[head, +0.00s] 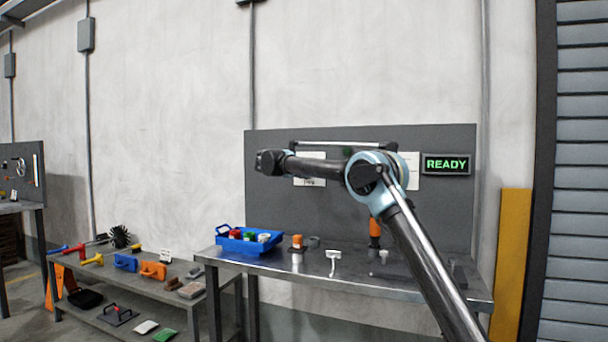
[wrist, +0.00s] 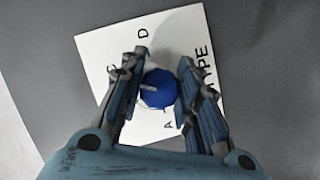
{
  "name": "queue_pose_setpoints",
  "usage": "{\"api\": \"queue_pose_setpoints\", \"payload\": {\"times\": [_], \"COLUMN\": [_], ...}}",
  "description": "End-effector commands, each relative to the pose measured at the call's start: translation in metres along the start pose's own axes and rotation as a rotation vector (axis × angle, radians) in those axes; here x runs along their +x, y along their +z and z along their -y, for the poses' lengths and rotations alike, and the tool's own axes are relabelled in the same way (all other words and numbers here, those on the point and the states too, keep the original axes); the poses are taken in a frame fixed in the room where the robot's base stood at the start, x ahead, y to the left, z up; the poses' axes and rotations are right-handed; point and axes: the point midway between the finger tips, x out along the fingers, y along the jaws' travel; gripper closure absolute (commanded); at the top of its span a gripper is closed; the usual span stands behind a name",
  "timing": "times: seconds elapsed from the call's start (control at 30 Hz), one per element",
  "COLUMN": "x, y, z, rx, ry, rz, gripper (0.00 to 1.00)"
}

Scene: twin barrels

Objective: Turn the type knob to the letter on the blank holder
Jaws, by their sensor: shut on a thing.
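In the wrist view, the blue type knob (wrist: 160,92) sits on a white plate (wrist: 92,48) marked TYPE, with D, A and a partly covered letter, perhaps C, around the knob. A pale pointer mark on the knob points left in the picture. My gripper (wrist: 161,72) is shut on the knob, one finger on each side. The fingers hide parts of the plate. In the head view my arm reaches over the steel bench (head: 345,280) to the grey panel (head: 267,205), and my gripper cannot be made out. I cannot identify the blank holder or its letter.
A lit READY sign (head: 447,164) is on the panel's right. A blue bin (head: 250,244) with small parts stands at the bench's left end, near an orange-topped item (head: 297,242) and a white stand (head: 333,260). A lower shelf with tools (head: 125,263) is further left.

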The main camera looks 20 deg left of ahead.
Motion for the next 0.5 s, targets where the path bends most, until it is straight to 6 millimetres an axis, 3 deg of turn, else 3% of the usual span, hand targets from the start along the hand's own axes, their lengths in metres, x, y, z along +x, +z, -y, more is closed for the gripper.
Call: {"api": "queue_pose_setpoints", "payload": {"times": [0.5], "x": [0.0009], "y": [0.0006], "z": [0.002], "rx": [0.045], "ry": [-0.021], "rz": [0.003], "gripper": [0.94]}}
